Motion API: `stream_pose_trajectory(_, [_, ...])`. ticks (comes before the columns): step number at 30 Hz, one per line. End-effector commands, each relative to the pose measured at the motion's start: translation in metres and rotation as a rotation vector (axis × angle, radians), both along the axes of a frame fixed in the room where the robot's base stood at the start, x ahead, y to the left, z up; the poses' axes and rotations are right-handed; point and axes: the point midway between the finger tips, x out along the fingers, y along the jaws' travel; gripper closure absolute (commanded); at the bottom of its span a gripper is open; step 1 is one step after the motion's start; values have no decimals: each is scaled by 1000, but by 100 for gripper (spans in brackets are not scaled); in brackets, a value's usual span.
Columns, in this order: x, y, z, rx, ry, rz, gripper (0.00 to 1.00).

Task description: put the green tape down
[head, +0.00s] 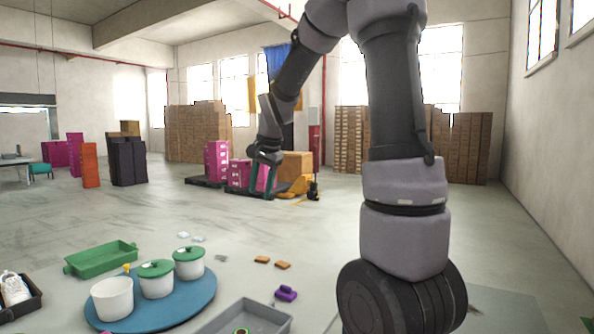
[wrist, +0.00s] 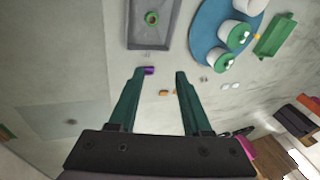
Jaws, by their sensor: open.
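The green tape, a small green ring, lies in the grey tray. It shows in the wrist view (wrist: 152,18) near the top and at the bottom edge of the head view (head: 241,331), partly cut off. The grey tray (wrist: 171,39) is shallow and rectangular; it also shows in the head view (head: 272,311). My gripper (wrist: 160,75) is open and empty, with its two green fingers apart, in the wrist view. It is held above the floor, apart from the tape.
A blue round mat (head: 205,303) left of the tray holds a white pot (head: 112,299) and two green-lidded pots (head: 156,280). A green tray (head: 101,258), a purple item (head: 286,294) and orange blocks (head: 262,260) lie nearby.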

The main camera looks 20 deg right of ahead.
Motion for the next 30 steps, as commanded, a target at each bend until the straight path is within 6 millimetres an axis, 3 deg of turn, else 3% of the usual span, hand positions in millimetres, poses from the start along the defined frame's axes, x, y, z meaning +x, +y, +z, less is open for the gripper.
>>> stream_pose_trajectory(1, [-21, -3, 20, -7, -34, 35, 51])
stream_pose_trajectory(6, [-92, -8, 61, -42, -123, 170, 51])
stream_pose_trajectory(9, [-135, -10, 76, -68, -180, 250, 51])
stream_pose_trajectory(15, [-203, -9, 86, -120, -275, 387, 51])
stream_pose_trajectory(21, [-233, -8, 83, -149, -319, 455, 51])
stream_pose_trajectory(30, [-236, -8, 83, -153, -323, 464, 51])
